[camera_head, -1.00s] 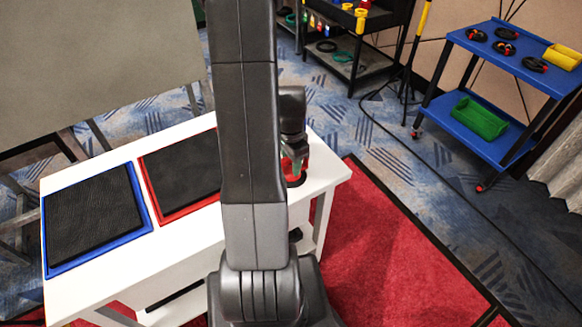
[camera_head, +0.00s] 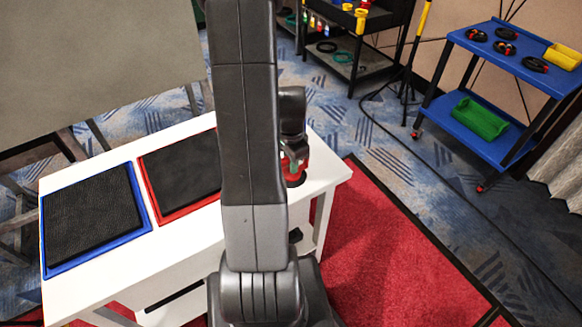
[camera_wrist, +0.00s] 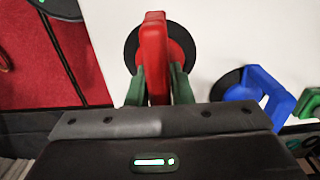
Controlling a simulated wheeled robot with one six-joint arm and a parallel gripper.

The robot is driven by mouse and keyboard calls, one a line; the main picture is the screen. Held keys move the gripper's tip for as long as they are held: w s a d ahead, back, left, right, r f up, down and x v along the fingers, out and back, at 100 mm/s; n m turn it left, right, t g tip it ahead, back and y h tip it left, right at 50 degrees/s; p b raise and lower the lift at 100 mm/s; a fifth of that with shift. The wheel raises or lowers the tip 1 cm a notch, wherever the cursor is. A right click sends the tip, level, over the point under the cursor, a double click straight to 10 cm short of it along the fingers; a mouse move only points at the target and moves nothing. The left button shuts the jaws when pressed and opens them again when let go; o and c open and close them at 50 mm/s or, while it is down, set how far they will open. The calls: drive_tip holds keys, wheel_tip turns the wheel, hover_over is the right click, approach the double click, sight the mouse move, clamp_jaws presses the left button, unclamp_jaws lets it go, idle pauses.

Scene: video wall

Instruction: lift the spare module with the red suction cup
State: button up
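The red suction cup (camera_wrist: 153,45) stands on the white table, its black disc under a red handle. In the head view the red suction cup (camera_head: 301,163) shows at the table's right end, partly behind my gripper (camera_head: 292,152). In the wrist view the green fingers of my gripper (camera_wrist: 158,80) are on both sides of the red handle and appear to press on it. Two dark panels lie flat on the table, a red-framed module (camera_head: 182,170) and a blue-framed module (camera_head: 95,215). I cannot tell which is the spare. My arm hides part of the red-framed one.
A blue suction cup (camera_wrist: 262,90) stands beside the red one, with a green piece (camera_wrist: 308,103) at the right edge. The white table (camera_head: 130,271) has bare room in front of the modules. A blue cart (camera_head: 500,60) stands far right. A large grey panel (camera_head: 95,65) rises behind.

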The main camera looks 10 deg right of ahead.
clamp_jaws()
drive_tip(key=shift+w+r+p, duration=0.1)
drive_tip(key=shift+r+p, duration=0.2)
drive_tip(key=shift+r, duration=0.35)
wheel_tip(320, 180, up, 9)
drive_tip(key=shift+r, duration=0.1)
drive_tip(key=shift+c, duration=1.5)
unclamp_jaws()
clamp_jaws()
